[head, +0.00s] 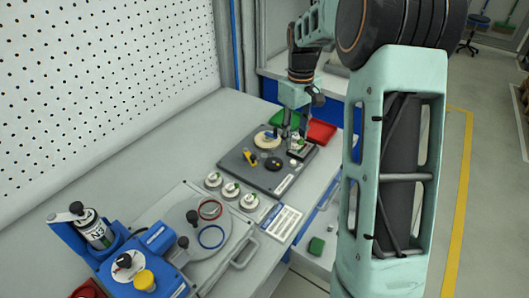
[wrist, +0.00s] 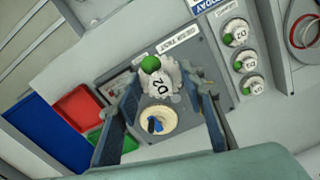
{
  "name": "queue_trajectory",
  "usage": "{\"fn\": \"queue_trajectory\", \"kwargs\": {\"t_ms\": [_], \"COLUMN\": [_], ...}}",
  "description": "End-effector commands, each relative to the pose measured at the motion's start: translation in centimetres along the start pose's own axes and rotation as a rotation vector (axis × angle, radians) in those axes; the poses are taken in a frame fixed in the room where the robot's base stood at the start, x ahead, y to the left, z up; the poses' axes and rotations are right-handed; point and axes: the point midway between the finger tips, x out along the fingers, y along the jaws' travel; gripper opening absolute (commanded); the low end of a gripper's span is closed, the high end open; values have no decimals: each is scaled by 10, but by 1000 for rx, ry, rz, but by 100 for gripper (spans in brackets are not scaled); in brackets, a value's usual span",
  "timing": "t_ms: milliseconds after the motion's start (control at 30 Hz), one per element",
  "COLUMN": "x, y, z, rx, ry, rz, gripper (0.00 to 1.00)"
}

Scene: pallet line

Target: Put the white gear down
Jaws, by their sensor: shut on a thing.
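My gripper (wrist: 163,82) is shut on the white gear (wrist: 157,86), which has a D2 mark and a green knob. The gear sits between the two fingertips in the wrist view. In the head view my gripper (head: 291,136) is low over the far part of the dark grey plate (head: 236,161). The held gear is too small and covered there to make out. I cannot tell whether the gear touches the plate. A cream disc (wrist: 157,122) with a blue and black part on it lies beside the gear in the wrist view.
Several white knobbed gears (head: 231,190) stand in a row before the plate. A red bin (head: 320,131) and a green bin (head: 285,118) are behind it. A round grey fixture with red and blue rings (head: 211,237) and a blue station (head: 150,240) are nearer. Bench left of the plate is clear.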

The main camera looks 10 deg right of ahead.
Motion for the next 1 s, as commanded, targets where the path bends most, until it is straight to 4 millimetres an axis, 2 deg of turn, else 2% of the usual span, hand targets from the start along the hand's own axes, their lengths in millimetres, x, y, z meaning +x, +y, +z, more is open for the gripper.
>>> {"fn": "queue_trajectory", "kwargs": {"t_ms": [100, 367, 500, 700, 1000], "x": [10, 33, 56, 80, 95], "y": [-2, -5, -6, -5, -6], "z": [-25, -77, -96, -116, -128], "rx": [-5, -2, -1, 0, 1], "ry": [-1, -1, -3, 0, 0], "rz": [-2, -2, -2, 0, 0], "gripper": [15, 15, 15, 15, 15]}}
